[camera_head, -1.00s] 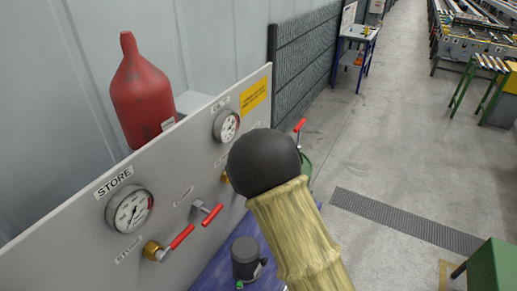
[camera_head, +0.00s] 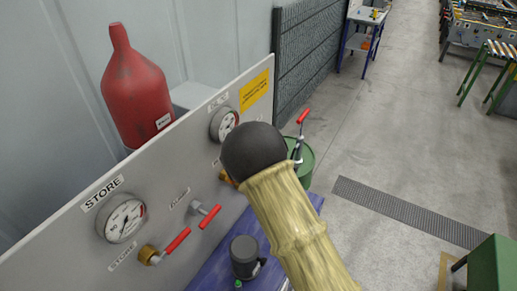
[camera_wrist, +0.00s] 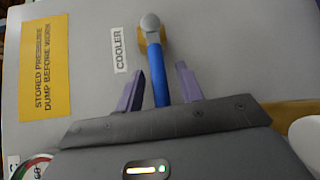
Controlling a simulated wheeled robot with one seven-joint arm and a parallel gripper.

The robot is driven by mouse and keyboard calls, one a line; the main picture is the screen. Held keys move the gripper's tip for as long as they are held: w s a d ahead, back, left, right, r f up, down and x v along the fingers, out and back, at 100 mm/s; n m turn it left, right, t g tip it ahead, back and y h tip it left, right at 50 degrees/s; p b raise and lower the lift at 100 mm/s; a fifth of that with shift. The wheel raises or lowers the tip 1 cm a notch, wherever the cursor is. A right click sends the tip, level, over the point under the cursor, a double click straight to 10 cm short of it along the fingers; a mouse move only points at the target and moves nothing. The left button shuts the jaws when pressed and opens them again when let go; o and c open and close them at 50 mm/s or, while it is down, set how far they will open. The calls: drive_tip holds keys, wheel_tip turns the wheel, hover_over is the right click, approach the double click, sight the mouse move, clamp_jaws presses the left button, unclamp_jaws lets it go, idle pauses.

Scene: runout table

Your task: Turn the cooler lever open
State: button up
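In the wrist view the cooler lever (camera_wrist: 156,72) is a blue handle hanging from a grey pivot on a brass fitting, beside the label COOLER (camera_wrist: 119,49). My gripper (camera_wrist: 160,69) is open, with one purple finger on each side of the blue handle. Gaps show between the handle and both fingers, so it is not gripped. The handle's lower end is hidden behind the gripper body. In the head view my arm covers the cooler lever and the gripper.
The grey panel (camera_head: 68,248) also carries red-handled valves (camera_head: 176,240) and (camera_head: 209,215), gauges and a yellow sign (camera_head: 254,91). A red bottle (camera_head: 137,95) stands behind it. A dark cylinder (camera_head: 244,257) sits on the blue surface below.

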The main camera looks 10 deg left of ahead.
clamp_jaws()
drive_tip(key=shift+f, duration=0.1)
drive_tip(key=f+b, duration=0.1)
drive_tip(key=b, duration=0.1)
drive_tip(key=shift+b, duration=0.4)
drive_tip(key=shift+n+t+b, duration=0.4)
drive_tip(key=shift+b, duration=0.35)
drive_tip(key=shift+d, duration=0.1)
drive_tip(key=shift+w+r, duration=0.1)
unclamp_jaws()
